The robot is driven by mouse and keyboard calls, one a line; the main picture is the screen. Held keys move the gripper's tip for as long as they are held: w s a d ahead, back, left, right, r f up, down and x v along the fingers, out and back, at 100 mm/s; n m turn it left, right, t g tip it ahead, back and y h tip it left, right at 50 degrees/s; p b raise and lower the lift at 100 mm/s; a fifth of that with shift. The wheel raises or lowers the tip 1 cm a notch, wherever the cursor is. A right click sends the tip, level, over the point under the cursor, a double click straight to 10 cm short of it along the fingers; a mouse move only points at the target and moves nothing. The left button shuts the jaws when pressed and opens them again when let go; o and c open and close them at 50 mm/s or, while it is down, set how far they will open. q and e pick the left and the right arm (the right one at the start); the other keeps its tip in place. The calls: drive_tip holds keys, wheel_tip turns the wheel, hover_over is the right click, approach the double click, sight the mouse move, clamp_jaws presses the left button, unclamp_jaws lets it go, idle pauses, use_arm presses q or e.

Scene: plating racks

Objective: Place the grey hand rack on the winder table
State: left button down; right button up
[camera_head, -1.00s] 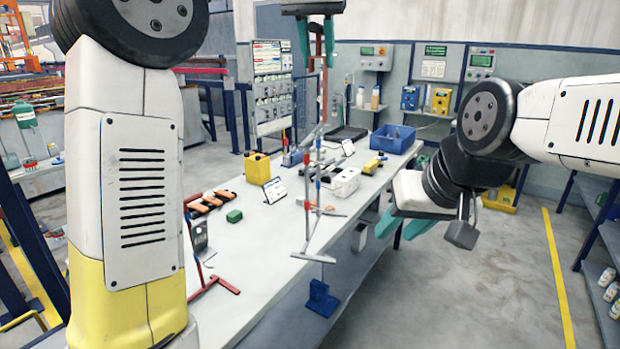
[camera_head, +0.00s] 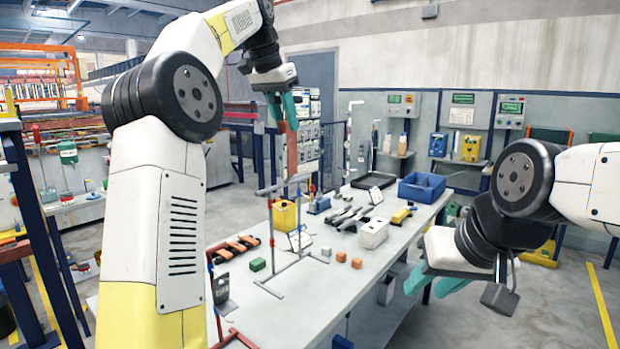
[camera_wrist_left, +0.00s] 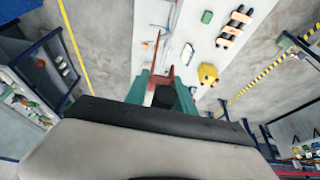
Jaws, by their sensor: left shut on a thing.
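My left gripper (camera_head: 283,106) is raised above the far left edge of the long pale table (camera_head: 345,295). Its teal fingers are shut on the top of a reddish-brown bar (camera_head: 291,152); the bar also shows in the left wrist view (camera_wrist_left: 165,76). Below it is a thin grey rack frame (camera_head: 271,240) with a crossbar, red-marked posts and flat feet, seen against the table. I cannot tell for certain whether the frame is joined to the bar or whether its feet touch the table. My right gripper (camera_head: 436,282) is open and empty, right of the table.
An orange-and-black tool row (camera_head: 234,249) lies at left. The near middle tabletop is mostly clear.

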use_arm(q)
wheel_tip(320, 180, down, 8)
idle(0.5)
drive_tip(key=shift+f, duration=0.1)
drive_tip(key=c, duration=1.1)
unclamp_jaws()
drive_tip(key=shift+f, duration=0.1)
drive_tip(key=shift+o, duration=0.2)
